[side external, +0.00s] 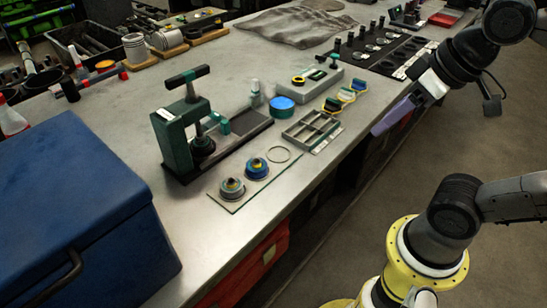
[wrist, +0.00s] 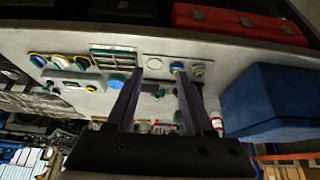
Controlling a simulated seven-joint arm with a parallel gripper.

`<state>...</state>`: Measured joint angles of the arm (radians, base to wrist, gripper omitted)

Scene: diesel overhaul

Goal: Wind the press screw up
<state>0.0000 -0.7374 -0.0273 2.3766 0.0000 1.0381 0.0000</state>
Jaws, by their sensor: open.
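The press has a dark green frame (side external: 178,140) on a black base and stands on the bench in the side view. The screw's lower end and dark round foot (side external: 202,146) show inside the frame, low over the base. My gripper (side external: 382,127), with purple fingers, is off the bench's right edge, well away from the press. In the wrist view my gripper (wrist: 161,74) has its two fingers apart with nothing held; the press is small and partly hidden there.
A blue chest (side external: 80,210) stands at the near left. A plate with two round parts (side external: 232,188) lies before the press. A grey divided tray (side external: 311,131), a blue-topped can (side external: 282,106) and a grey block (side external: 310,80) lie to its right. Air above the bench is free.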

